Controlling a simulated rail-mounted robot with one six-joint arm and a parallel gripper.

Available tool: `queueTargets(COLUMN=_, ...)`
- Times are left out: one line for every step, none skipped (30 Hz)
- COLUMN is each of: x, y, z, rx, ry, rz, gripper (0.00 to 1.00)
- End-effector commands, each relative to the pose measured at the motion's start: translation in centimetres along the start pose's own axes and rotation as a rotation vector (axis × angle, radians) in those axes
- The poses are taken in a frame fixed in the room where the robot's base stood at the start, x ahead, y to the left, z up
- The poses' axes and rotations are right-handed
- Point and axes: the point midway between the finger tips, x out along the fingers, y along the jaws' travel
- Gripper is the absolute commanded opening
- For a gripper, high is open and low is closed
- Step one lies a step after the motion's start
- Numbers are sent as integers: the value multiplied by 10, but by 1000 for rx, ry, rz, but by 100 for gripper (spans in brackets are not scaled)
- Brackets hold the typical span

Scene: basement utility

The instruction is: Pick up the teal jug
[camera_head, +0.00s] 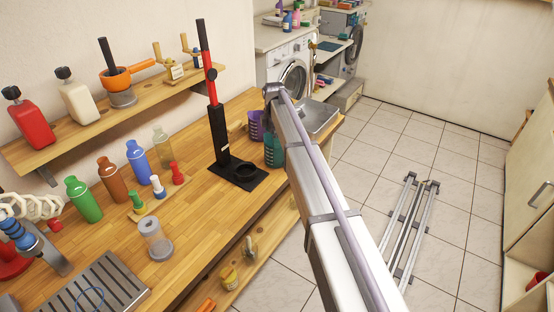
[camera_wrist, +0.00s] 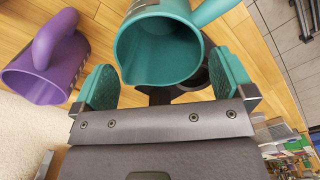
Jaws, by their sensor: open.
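The teal jug (camera_wrist: 160,48) stands on the wooden bench and shows large at the top of the wrist view, its open mouth and pouring lip towards me. Its handle reaches up to the right. My gripper (camera_wrist: 164,75) is open, with one teal-padded finger to the left of the jug and one to the right. The jug's near rim lies between the fingertips; I cannot tell whether either pad touches it. In the head view the teal jug (camera_head: 273,153) is partly hidden by my arm, and the gripper cannot be made out there.
A purple jug (camera_wrist: 48,66) stands close to the left finger; it also shows in the head view (camera_head: 256,125). A black stand with a red-and-black post (camera_head: 213,110) is left of the jugs. A metal tray (camera_head: 318,118) lies at the bench's far right end.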

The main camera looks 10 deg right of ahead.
Motion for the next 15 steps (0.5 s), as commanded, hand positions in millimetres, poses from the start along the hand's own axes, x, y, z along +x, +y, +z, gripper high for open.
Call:
queueTargets(x=13, y=0, z=0, rx=0, ry=0, rz=0, gripper=100)
queueTargets(x=13, y=0, z=0, rx=0, ry=0, rz=0, gripper=100)
queueTargets(x=12, y=0, z=0, rx=1, ry=0, rz=0, gripper=100)
queueTargets(x=11, y=0, z=0, rx=1, ry=0, rz=0, gripper=100)
queueTargets(x=11, y=0, z=0, rx=1, ry=0, rz=0, gripper=100)
queueTargets(x=14, y=0, z=0, rx=1, ry=0, rz=0, gripper=100)
queueTargets(x=18, y=0, z=1, rx=1, ry=0, rz=0, gripper=100)
queueTargets(x=24, y=0, z=1, rx=1, ry=0, rz=0, gripper=100)
queueTargets(x=32, y=0, z=2, rx=1, ry=0, rz=0, gripper=100)
queueTargets(x=39, y=0, z=3, rx=1, ry=0, rz=0, gripper=100)
queueTargets(x=46, y=0, z=3, rx=2, ry=0, rz=0, gripper=100)
queueTargets(x=54, y=0, z=4, rx=2, ry=0, rz=0, gripper=100)
queueTargets(x=59, y=0, z=4, rx=1, ry=0, rz=0, gripper=100)
queueTargets(x=63, y=0, z=4, rx=1, ry=0, rz=0, gripper=100)
queueTargets(x=65, y=0, z=4, rx=1, ry=0, rz=0, gripper=100)
